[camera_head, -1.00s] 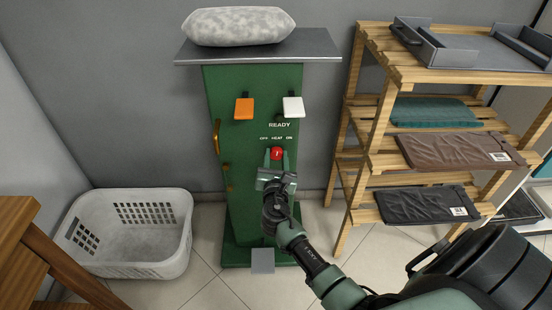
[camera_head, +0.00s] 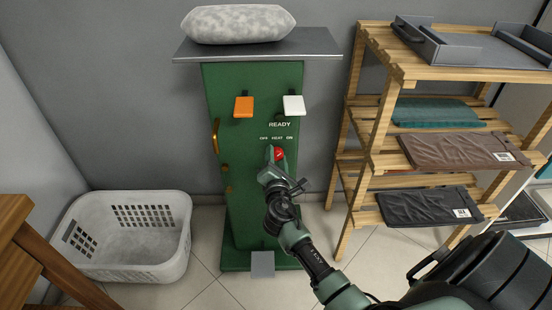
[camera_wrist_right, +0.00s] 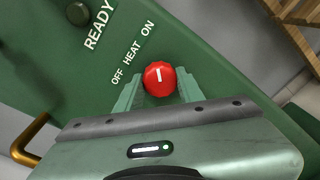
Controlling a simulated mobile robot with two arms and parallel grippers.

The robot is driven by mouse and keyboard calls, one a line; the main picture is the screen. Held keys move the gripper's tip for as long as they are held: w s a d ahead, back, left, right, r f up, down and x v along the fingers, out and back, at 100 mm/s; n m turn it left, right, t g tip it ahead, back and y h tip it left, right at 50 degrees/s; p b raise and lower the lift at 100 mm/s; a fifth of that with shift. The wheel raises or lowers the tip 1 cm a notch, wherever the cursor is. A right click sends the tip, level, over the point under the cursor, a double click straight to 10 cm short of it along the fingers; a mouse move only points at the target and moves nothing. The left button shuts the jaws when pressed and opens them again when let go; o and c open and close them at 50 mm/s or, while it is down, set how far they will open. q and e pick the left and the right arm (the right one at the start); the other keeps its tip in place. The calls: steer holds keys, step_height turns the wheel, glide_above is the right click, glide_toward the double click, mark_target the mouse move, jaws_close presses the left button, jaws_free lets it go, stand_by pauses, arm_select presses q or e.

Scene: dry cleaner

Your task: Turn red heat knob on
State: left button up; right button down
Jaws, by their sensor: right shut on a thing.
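The red heat knob (camera_head: 279,154) is on the front of the green machine (camera_head: 240,185), below the printed words OFF, HEAT and ON. Its white mark tilts to the upper right, toward ON, in the head view. In the wrist view the knob (camera_wrist_right: 159,78) sits between both fingers, its mark upright in that tilted picture. My right gripper (camera_head: 276,159) is shut on the knob, with its wrist turned at a slant. Its fingertips (camera_wrist_right: 159,88) flank the knob in the wrist view. My left gripper is not in view.
An orange pad (camera_head: 244,107) and a white pad (camera_head: 293,106) stick out above the knob. A brass handle (camera_head: 215,136) is on the machine's left side. A wooden shelf (camera_head: 400,68) stands close on the right. A white basket (camera_head: 165,267) stands on the floor at left.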

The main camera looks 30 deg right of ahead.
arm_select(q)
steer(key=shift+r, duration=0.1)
arm_select(e)
steer(key=shift+f, duration=0.1)
steer(key=c, duration=0.9)
jaws_free()
steer(key=shift+s+a, duration=0.15)
steer(key=shift+s, duration=0.15)
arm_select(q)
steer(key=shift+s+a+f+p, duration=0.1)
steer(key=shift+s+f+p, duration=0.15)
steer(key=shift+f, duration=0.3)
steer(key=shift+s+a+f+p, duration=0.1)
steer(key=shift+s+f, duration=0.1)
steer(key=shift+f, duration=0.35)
arm_select(e)
steer(key=v, duration=0.7)
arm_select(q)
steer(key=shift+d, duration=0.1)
